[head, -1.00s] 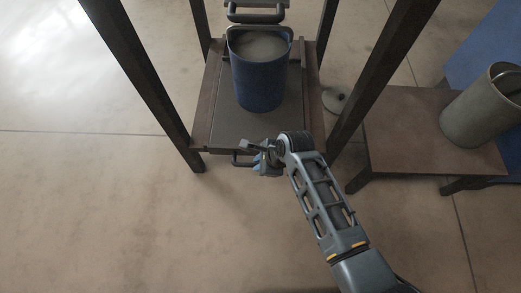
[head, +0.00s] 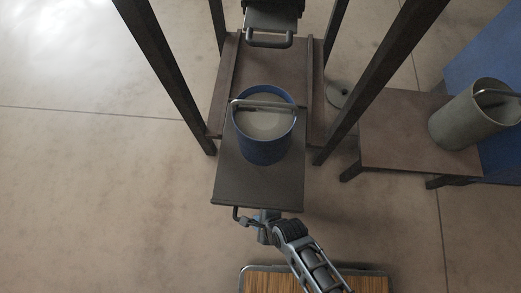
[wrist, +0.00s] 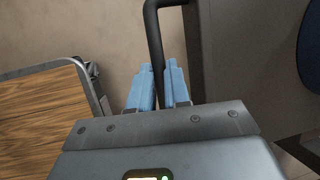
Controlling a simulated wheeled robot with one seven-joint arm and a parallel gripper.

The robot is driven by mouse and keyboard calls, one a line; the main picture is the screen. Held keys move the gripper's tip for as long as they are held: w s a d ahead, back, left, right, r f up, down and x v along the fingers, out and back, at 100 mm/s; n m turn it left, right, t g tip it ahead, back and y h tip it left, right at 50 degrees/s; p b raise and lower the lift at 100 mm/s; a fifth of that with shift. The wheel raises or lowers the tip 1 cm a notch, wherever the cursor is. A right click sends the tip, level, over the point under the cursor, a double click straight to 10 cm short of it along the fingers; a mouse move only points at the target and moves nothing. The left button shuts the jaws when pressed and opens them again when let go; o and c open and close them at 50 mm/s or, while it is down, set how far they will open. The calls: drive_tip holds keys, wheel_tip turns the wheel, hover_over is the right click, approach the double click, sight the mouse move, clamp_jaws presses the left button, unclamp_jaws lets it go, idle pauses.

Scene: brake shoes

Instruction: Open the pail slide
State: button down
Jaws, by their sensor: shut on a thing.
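The pail slide (head: 258,192) is a dark flat board drawn out toward me, its front part past the front legs of the stand. The blue pail (head: 264,150) stands upright on it, with pale contents and a raised wire handle. The pail's edge also shows at the right of the wrist view (wrist: 311,52). My gripper (head: 262,219) is at the slide's front edge. In the wrist view its blue fingers (wrist: 159,77) are shut around the slide's dark bar handle (wrist: 153,30). The handle (head: 237,214) is partly hidden by my gripper in the head view.
Dark legs (head: 175,85) frame the stand's fixed shelf (head: 268,64). A dark box with a bar (head: 270,43) hangs above. A lid lies on the floor (head: 338,93). A low table (head: 400,125) at right holds a grey pail (head: 468,115). A metal-rimmed wooden surface (head: 315,282) lies near my arm.

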drive_tip(key=shift+s, duration=1.05)
drive_tip(key=c, duration=1.1)
unclamp_jaws()
drive_tip(key=shift+w, duration=0.1)
drive_tip(key=p+v, duration=0.3)
drive_tip(key=v, duration=0.4)
drive_tip(key=shift+r, duration=0.35)
drive_tip(key=shift+d, duration=0.15)
